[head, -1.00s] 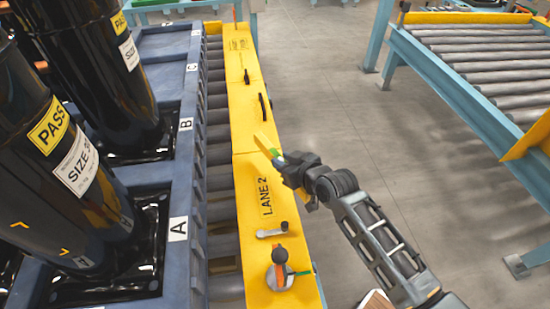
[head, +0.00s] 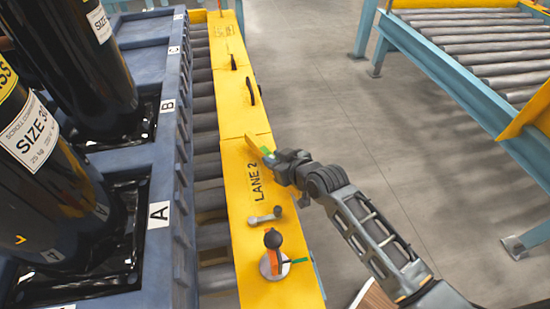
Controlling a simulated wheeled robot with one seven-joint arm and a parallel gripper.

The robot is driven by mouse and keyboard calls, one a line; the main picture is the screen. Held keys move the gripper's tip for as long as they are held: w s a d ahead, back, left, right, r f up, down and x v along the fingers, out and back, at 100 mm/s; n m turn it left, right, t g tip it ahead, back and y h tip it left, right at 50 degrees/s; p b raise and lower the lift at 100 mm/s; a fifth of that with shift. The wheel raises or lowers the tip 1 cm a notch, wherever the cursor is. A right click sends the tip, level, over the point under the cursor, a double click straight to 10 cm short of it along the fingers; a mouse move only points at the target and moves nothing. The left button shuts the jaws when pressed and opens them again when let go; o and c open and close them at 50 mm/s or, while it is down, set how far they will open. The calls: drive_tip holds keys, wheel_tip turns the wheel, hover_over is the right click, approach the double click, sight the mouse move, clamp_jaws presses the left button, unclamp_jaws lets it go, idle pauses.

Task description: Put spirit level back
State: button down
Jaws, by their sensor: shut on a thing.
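The spirit level is a short yellow bar with a green patch (head: 256,147). My gripper (head: 272,156) is shut on its near right end. The level juts from the jaws toward the upper left, tilted in the picture, over the yellow rail (head: 232,110) just beyond the "LANE 2" lettering. Yellow on yellow, I cannot tell whether the level touches the rail. The jaws hide its gripped end.
A black handle (head: 251,91) sits farther along.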

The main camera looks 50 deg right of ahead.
drive_tip(key=shift+f+b, duration=0.45)
drive_tip(key=shift+f, duration=0.15)
idle(0.3)
drive_tip(key=c, duration=0.8)
unclamp_jaws()
drive_tip(key=shift+s, duration=0.1)
drive_tip(key=p+v, duration=0.1)
drive_tip(key=v, duration=0.6)
drive_tip(key=shift+s+r+p, duration=0.2)
drive_tip(key=shift+r+p, duration=0.05)
drive_tip(key=shift+p, duration=0.05)
drive_tip(key=shift+s+a, duration=0.1)
drive_tip(key=s+a+r+t+p, duration=0.1)
drive_tip(key=s+a+r+p, duration=0.2)
drive_tip(key=s+r, duration=0.6)
drive_tip(key=s+a+r+n+y+p, duration=0.1)
drive_tip(key=s+a+r+p, duration=0.3)
drive_tip(key=s+r, duration=0.5)
drive_tip(key=s+a+r+n+t+y+p, duration=0.1)
drive_tip(key=s+a+r+p, duration=0.2)
drive_tip(key=s+a+r, duration=0.4)
drive_tip(key=shift+s+r+t+p, duration=0.35)
drive_tip(key=shift+s+r, duration=0.6)
drive_tip(key=shift+s, duration=0.3)
